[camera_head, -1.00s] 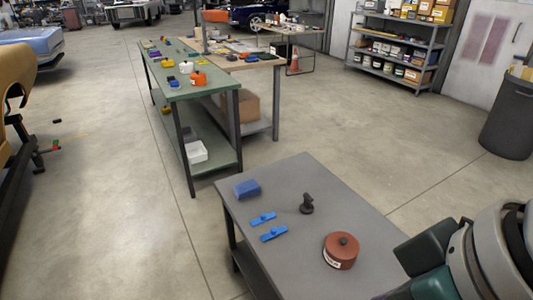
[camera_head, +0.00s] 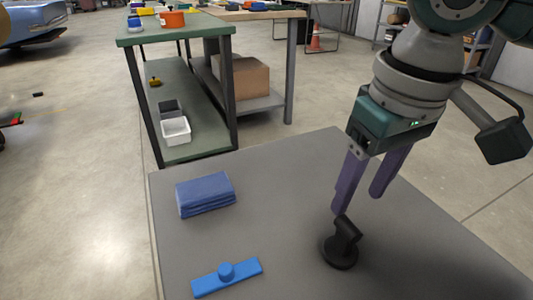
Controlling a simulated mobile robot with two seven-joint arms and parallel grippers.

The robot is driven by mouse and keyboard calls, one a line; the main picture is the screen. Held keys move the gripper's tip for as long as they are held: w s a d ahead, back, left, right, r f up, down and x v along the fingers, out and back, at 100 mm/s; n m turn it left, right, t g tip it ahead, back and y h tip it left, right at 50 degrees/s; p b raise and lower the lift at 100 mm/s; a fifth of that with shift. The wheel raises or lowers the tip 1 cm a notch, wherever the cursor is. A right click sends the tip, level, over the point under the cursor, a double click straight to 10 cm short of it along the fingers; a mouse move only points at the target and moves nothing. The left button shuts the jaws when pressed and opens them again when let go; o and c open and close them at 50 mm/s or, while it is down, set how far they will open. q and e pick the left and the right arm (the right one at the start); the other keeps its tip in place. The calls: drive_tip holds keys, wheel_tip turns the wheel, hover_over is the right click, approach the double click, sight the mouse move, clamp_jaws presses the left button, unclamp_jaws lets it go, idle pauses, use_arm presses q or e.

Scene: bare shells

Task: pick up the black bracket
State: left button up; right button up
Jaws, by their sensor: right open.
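The black bracket (camera_head: 341,249) stands upright on the grey table (camera_head: 265,235), with a round base and a short angled upper part. My right gripper (camera_head: 359,204) comes down from the upper right with two purple fingers. It is open and empty. Its left fingertip is at the top of the bracket in the picture; I cannot tell whether they touch. The right finger is to the right of the bracket and higher. My left gripper is not in view.
A folded blue cloth (camera_head: 206,194) and a blue bar with a round knob (camera_head: 227,277) lie on the table left of the bracket. A green workbench (camera_head: 176,34) with a white bin (camera_head: 176,131) on its lower shelf stands behind. The table between cloth and bracket is clear.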

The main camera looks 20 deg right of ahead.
sight(351, 226)
drive_tip(key=shift+w+d+f, duration=0.1)
drive_tip(key=shift+w+f, duration=0.1)
drive_tip(key=shift+f, duration=0.25)
wheel_tip(351, 226, down, 8)
drive_tip(key=b, duration=0.4)
drive_tip(key=shift+f, duration=0.65)
drive_tip(key=shift+c, duration=1.2)
clamp_jaws()
